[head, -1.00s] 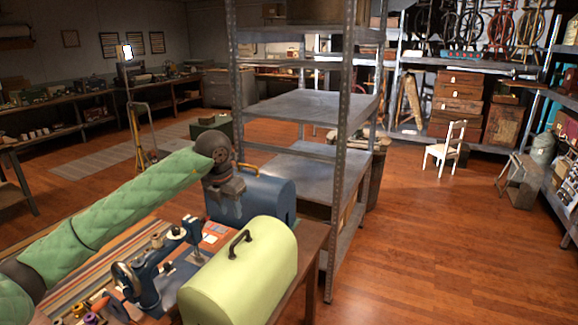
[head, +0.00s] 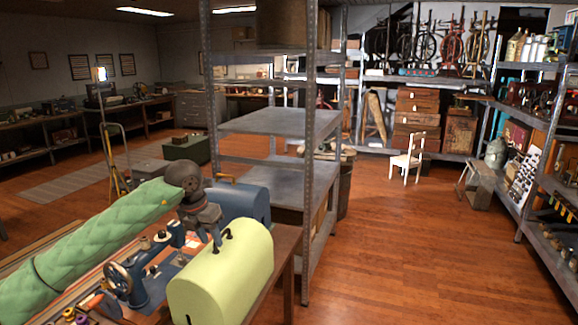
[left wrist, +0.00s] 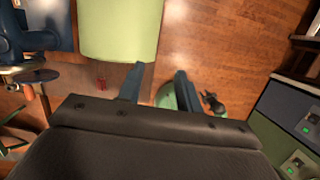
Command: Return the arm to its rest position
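My left arm in its green quilted sleeve (head: 95,250) reaches in from the left over the workbench. My left gripper (head: 214,238) hangs down above the bench beside the pale green domed case (head: 225,275), which partly overlaps it in the picture. In the left wrist view, the two fingers of the left gripper (left wrist: 158,90) stand apart with nothing between them. The pale green case (left wrist: 118,30) lies beyond the left finger there. My right arm and right gripper are in neither view.
A blue sewing machine (head: 140,280) and a blue domed case (head: 241,202) stand on the bench. A tall metal shelf (head: 270,122) rises just behind. A white chair (head: 408,158) stands further back. Open wooden floor (head: 400,250) lies to the right.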

